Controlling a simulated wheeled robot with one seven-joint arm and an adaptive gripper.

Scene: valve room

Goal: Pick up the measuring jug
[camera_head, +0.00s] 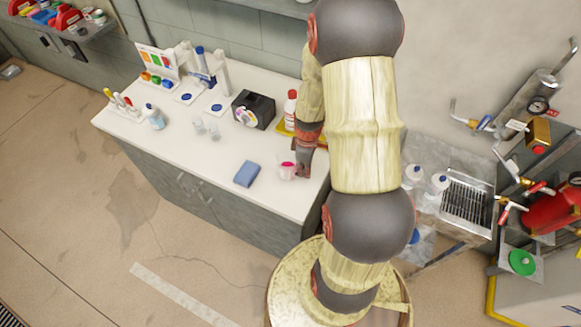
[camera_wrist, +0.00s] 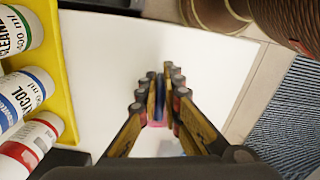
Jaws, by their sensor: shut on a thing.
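The measuring jug (camera_head: 286,169) is a small clear vessel with pink in it, near the right front part of the white counter in the head view. My gripper (camera_head: 303,168) is at its right side and shut on it. In the wrist view my gripper (camera_wrist: 160,88) has its fingers close together around a narrow dark blue part. A bit of pink of the measuring jug (camera_wrist: 158,123) shows below that part. Most of the jug is hidden there by the fingers. I cannot tell whether the jug touches the counter.
A blue sponge-like block (camera_head: 247,174) lies left of the jug. A yellow tray (camera_wrist: 72,70) with several labelled bottles is close by on the left in the wrist view. A black box (camera_head: 253,110) stands behind. The counter's front left (camera_head: 200,165) is clear.

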